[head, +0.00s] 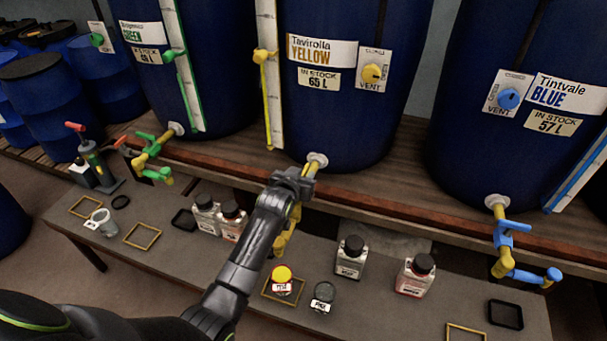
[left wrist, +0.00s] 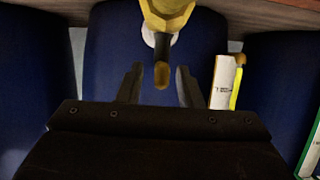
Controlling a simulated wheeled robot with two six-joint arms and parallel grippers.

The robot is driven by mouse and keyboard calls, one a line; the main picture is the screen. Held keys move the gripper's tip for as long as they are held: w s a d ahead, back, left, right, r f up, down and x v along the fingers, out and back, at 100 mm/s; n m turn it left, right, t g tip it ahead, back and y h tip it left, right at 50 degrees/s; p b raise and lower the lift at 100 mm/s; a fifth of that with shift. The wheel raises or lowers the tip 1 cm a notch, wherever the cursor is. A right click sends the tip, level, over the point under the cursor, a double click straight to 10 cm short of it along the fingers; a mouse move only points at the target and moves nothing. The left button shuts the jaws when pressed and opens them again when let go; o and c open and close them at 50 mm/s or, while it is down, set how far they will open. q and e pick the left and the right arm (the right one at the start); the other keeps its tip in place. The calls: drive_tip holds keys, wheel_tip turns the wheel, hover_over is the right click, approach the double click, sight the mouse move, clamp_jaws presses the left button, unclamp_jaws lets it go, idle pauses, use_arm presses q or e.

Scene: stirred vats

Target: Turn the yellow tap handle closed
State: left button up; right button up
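The yellow tap (head: 281,243) sticks out at the foot of the blue vat labelled Tavirolla Yellow (head: 340,120). In the head view my left gripper (head: 296,178) is in front of the tap and hides its handle. In the left wrist view my left gripper (left wrist: 158,75) has its two fingers apart. The end of the yellow handle (left wrist: 162,76) shows between the fingertips, with a gap on both sides. The tap's yellow body (left wrist: 168,15) is at the top of that view. My right gripper is not in view.
The green tap (head: 150,150) is to the left and the blue tap (head: 505,250) to the right. On the low bench below, a jar with yellow contents (head: 282,274) stands under the yellow tap. Several black-capped bottles, including one (head: 350,262) to its right, stand nearby.

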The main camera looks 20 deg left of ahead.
use_arm(q)
drive_tip(key=shift+w+f, duration=0.25)
drive_tip(key=shift+w, duration=0.35)
drive_tip(key=shift+w+f, duration=0.1)
drive_tip(key=shift+w, duration=0.05)
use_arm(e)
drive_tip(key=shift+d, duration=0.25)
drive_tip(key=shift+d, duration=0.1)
use_arm(q)
drive_tip(key=shift+c, duration=0.4)
clamp_jaws()
